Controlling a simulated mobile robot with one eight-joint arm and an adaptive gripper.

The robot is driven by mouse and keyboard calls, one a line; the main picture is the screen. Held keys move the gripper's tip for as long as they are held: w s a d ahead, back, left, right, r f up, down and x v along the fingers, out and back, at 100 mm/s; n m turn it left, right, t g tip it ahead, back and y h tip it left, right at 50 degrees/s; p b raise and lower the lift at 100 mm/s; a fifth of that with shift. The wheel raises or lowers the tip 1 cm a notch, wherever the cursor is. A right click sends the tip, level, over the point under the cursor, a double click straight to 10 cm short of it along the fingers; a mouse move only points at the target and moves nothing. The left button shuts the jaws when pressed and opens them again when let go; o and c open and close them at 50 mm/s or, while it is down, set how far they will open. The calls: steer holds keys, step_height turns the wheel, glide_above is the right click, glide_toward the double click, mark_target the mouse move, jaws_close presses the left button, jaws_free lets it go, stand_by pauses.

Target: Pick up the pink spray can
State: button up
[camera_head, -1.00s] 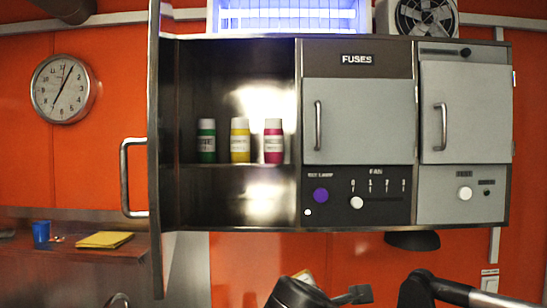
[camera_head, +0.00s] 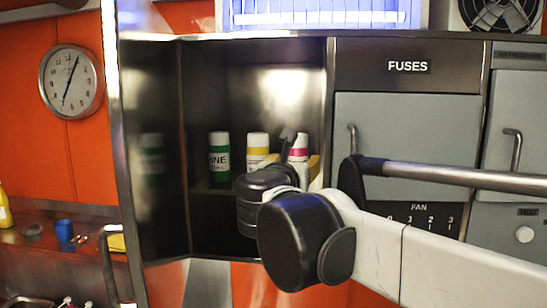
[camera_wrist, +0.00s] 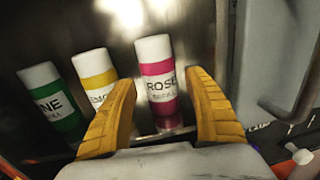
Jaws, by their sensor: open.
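The pink spray can (camera_wrist: 158,82) stands on the cabinet shelf, labelled "ROSE", with a white top and a pink band. In the wrist view it lies between the two yellow fingers of my gripper (camera_wrist: 164,108). The fingers are apart, with visible space on both sides of the can. In the head view, the pink can (camera_head: 298,152) is partly hidden behind my arm, and the yellow fingertips show only in small part beside it.
A yellow can (camera_wrist: 97,80) stands close left of the pink one, near the left finger. A green can (camera_wrist: 52,104) stands farther left. The cabinet's right wall (camera_head: 329,110) is close to my gripper. The open door (camera_head: 150,150) stands at left.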

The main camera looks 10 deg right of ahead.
steer(key=p+x, duration=0.1)
steer(key=x, duration=0.1)
steer(key=f+p+x, duration=0.1)
steer(key=x, duration=0.2)
steer(key=shift+w+a, duration=0.1)
steer(key=shift+w, duration=0.05)
steer(key=shift+s, duration=0.25)
steer(key=shift+c, duration=1.2)
steer(key=c, duration=0.9)
steer(key=shift+w+r, duration=0.1)
